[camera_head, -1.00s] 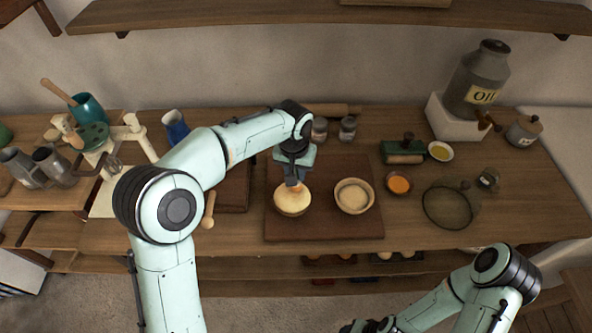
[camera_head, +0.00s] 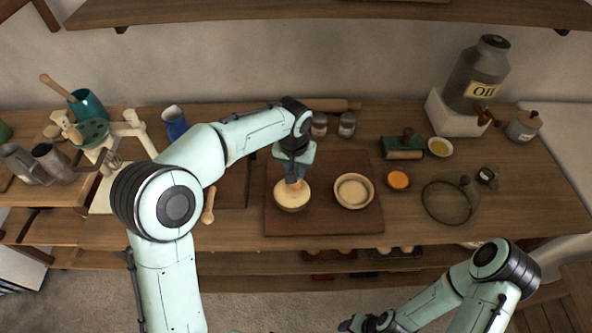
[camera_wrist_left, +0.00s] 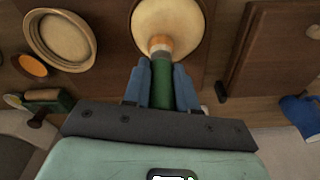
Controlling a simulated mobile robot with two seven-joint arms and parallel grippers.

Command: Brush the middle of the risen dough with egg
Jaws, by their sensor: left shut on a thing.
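The pale, rounded risen dough (camera_head: 291,197) sits in a bowl on the dark board, and its smooth top shows in the left wrist view (camera_wrist_left: 168,18). A small bowl of orange egg (camera_head: 398,181) stands right of the board. My right gripper (camera_head: 372,324) is low at the bottom edge, its fingers unclear.
A second pale bowl (camera_head: 353,191) stands close to the right of the dough on the board (camera_head: 330,226). Two jars (camera_head: 347,124) stand behind the board.

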